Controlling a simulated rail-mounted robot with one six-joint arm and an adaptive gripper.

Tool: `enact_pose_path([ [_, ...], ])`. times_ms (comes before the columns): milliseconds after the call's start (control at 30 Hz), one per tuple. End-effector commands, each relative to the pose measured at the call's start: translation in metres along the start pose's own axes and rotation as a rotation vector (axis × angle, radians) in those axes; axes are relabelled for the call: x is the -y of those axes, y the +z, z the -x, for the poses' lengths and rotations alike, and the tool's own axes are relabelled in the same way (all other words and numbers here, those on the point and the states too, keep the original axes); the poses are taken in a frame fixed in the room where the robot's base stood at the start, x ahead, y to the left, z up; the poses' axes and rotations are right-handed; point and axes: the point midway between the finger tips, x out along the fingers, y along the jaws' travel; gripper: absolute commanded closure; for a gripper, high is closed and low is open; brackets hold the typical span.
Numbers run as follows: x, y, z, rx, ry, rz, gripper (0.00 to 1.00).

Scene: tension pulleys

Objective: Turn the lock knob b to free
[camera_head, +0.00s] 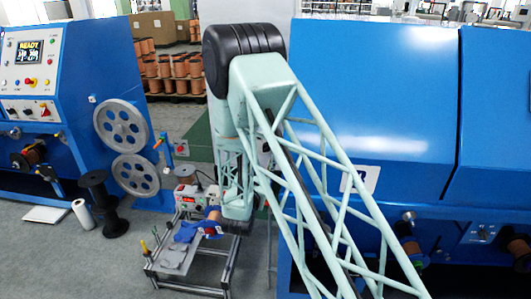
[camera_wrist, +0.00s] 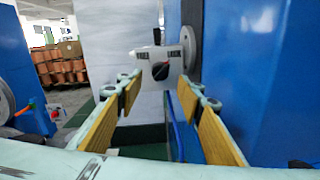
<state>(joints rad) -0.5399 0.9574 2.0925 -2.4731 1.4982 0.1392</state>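In the wrist view a black round knob (camera_wrist: 160,71) with a red pointer mark sits on a small white plate (camera_wrist: 146,59). Dark words stand on the plate to the left and right of the knob; they are blurred, the right one looks like LOCK. The red mark leans up and to the right, towards that word. My gripper (camera_wrist: 162,92) is open, its yellow-padded fingers spread wide on both sides. The knob shows in the gap beyond the fingertips, apparently untouched. In the head view my arm hides the gripper's fingers and the knob.
A tall blue panel (camera_wrist: 235,70) stands close on the right of the fingers. A grey disc wheel (camera_wrist: 191,47) is just right of the plate. In the head view, grey pulleys (camera_head: 122,126) are on the left machine and a low metal stand (camera_head: 188,270) is below my arm.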

Motion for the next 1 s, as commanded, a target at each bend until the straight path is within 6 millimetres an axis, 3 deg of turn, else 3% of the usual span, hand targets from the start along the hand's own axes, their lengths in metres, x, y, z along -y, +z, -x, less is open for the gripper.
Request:
enact_pose_path([
  [500,0.000,0.000,-0.061,0.001,0.000,0.000,0.66],
  [1000,0.000,0.000,-0.070,0.001,0.000,0.000,0.66],
])
